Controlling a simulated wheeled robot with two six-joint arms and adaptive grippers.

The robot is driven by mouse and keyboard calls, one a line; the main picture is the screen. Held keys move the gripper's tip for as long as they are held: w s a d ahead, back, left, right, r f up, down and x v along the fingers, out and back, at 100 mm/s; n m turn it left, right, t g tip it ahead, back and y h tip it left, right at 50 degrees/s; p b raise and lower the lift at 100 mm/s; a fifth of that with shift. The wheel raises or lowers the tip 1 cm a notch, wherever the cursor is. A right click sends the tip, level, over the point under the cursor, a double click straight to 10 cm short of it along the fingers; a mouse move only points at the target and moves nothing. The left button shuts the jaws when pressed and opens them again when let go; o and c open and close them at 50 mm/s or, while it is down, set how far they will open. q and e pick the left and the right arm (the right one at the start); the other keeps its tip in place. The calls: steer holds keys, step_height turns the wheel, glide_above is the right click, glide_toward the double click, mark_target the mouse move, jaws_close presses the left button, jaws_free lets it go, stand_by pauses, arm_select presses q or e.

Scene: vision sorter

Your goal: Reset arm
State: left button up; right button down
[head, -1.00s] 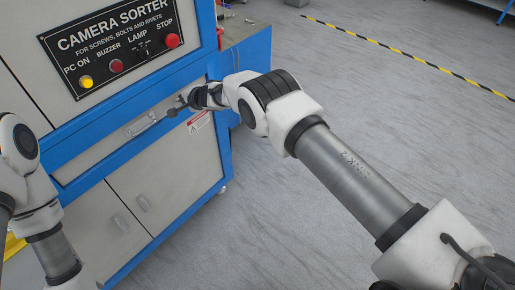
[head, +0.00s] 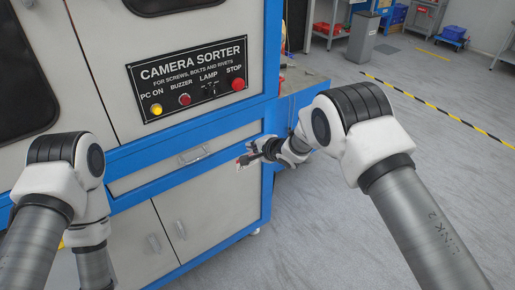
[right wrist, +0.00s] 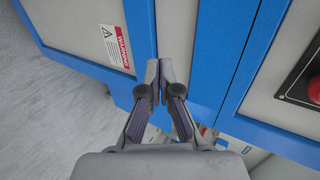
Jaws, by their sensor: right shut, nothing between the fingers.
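My right gripper (head: 243,162) is in front of the camera sorter's drawer row, near the cabinet's right edge in the head view. In the right wrist view its two fingers (right wrist: 160,75) are together with nothing between them. Behind them are the sorter's blue frame and grey panels. My left arm comes in from the left in the head view; its gripper is hidden. The camera sorter (head: 130,75) carries a black control panel (head: 192,80) with a lit yellow PC ON button (head: 156,109), a dark red BUZZER button (head: 185,99), a LAMP switch (head: 210,90) and a red STOP button (head: 238,84).
A drawer handle (head: 193,156) sits below the panel, with two cupboard doors (head: 205,215) beneath. A warning label (right wrist: 117,46) shows in the right wrist view. A side bench (head: 302,83) stands right of the sorter. The grey floor (head: 330,235) at right is open.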

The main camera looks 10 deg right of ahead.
steer(key=s+d+f+m+g+h, duration=0.1)
steer(key=s+d+f+g, duration=0.1)
steer(key=s+d+f, duration=0.35)
steer(key=s+d+f+m+g+h, duration=0.1)
steer(key=s+d+f, duration=0.2)
steer(key=s+f, duration=0.55)
steer(key=s+d+f+g+h, duration=0.15)
steer(key=s+d+f, duration=0.25)
steer(key=s, duration=0.5)
steer(key=s+d+n+g+h, duration=0.1)
steer(key=s+d+n+g, duration=0.2)
steer(key=s, duration=1.1)
steer(key=s+d+n+g+h, duration=0.1)
steer(key=s+d+n+g, duration=0.2)
steer(key=s+n, duration=0.7)
steer(key=s+d, duration=0.1)
steer(key=s, duration=0.4)
steer(key=shift+f+n, duration=0.15)
steer(key=shift+n, duration=0.15)
